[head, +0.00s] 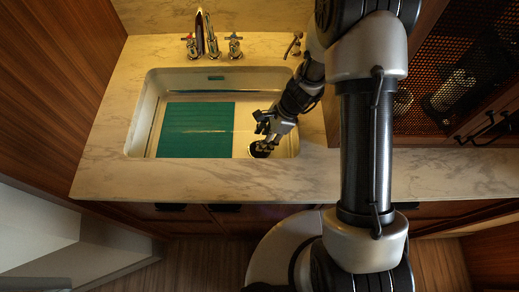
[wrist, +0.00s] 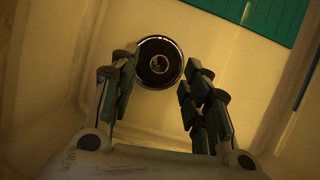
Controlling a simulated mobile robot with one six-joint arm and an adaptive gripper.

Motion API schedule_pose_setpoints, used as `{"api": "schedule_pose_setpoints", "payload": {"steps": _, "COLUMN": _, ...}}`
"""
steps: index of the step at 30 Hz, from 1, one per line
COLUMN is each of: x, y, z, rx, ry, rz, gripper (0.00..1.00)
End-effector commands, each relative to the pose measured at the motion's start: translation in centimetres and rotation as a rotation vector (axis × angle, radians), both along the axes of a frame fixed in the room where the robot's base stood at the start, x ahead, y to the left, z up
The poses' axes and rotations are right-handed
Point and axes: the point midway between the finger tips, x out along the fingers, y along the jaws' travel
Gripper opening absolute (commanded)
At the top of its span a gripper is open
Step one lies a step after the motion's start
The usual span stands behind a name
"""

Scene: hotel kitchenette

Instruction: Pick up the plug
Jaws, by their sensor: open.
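The plug appears to be the dark round disc with a shiny rim and a small centre piece (wrist: 160,62) on the sink floor. I cannot tell the plug from the drain around it. In the head view the same dark disc (head: 261,149) lies at the right end of the sink, partly hidden by my gripper (head: 266,136). In the wrist view my gripper (wrist: 160,73) is open and empty, with its two fingers on the left and right of the disc. It points down into the sink, and I cannot tell its height above the disc.
The pale sink (head: 140,128) has walls close around my gripper. A teal ribbed mat (head: 195,130) lies to the left in it, also at the top right of the wrist view (wrist: 262,18). A faucet (head: 207,38) stands behind. The marble counter (head: 110,180) is clear in front.

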Motion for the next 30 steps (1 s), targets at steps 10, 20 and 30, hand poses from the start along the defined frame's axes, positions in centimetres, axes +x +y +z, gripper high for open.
{"api": "schedule_pose_setpoints", "payload": {"steps": 10, "x": -0.2, "y": 1.8, "z": -4.0, "rx": 0.0, "ry": 0.001, "rz": 0.001, "gripper": 0.43}}
{"api": "schedule_pose_setpoints", "payload": {"steps": 20, "x": -0.2, "y": 1.7, "z": -3.8, "rx": 0.0, "ry": 0.001, "rz": 0.001, "gripper": 0.32}}
{"api": "schedule_pose_setpoints", "payload": {"steps": 30, "x": -0.3, "y": 1.7, "z": -3.8, "rx": 0.0, "ry": 0.001, "rz": 0.0, "gripper": 0.09}}
